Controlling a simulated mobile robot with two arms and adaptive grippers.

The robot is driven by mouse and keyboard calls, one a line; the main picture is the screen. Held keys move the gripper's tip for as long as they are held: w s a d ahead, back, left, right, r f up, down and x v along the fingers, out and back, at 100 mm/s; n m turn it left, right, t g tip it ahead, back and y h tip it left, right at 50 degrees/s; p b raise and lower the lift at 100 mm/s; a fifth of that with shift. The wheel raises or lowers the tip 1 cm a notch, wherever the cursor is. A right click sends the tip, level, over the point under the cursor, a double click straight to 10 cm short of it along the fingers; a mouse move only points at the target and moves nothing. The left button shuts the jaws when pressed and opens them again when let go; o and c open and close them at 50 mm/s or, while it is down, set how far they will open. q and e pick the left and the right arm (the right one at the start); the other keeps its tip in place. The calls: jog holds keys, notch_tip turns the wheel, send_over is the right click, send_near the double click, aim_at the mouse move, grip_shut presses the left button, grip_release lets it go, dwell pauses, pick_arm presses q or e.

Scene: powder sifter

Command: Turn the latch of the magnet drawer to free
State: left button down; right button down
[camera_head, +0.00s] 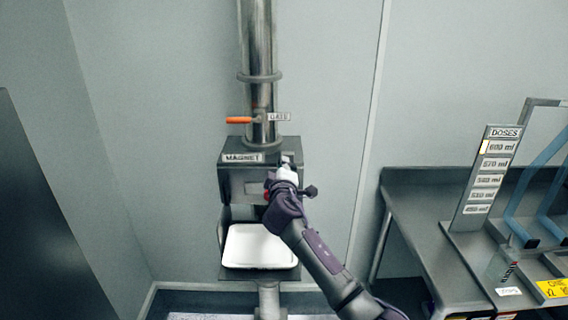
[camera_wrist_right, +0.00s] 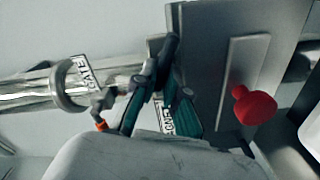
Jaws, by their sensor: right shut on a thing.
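The magnet housing (camera_head: 229,180) is a grey box on the vertical steel pipe, with a MAGNET label (camera_head: 243,158) on its upper edge. Its drawer front carries a red knob (camera_wrist_right: 253,105). My right gripper (camera_head: 286,167) is at the housing's upper right front. In the right wrist view its teal fingers (camera_wrist_right: 161,80) are shut around a dark bar, which looks like the latch (camera_wrist_right: 168,52), beside the drawer plate. The latch is mostly hidden by my gripper in the head view, so its exact angle is unclear. My left gripper is not in view.
An orange gate handle (camera_head: 240,120) sticks out left from the pipe above. A white container (camera_head: 260,246) stands below the housing. At right is a dark bench (camera_head: 425,215) with a DOSES board (camera_head: 487,180) and blue-sided frame. Floor left of the sifter is clear.

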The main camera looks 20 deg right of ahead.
jog(key=n, duration=0.2)
jog(key=n+p, duration=0.1)
jog(key=n, duration=0.1)
jog(key=shift+a+f+n, duration=0.1)
jog(key=shift+f+n, duration=0.25)
jog(key=shift+n, duration=0.05)
dwell(0.4)
jog(key=c, duration=1.2)
grip_release()
jog(key=shift+s, duration=0.1)
jog(key=v, duration=1.2)
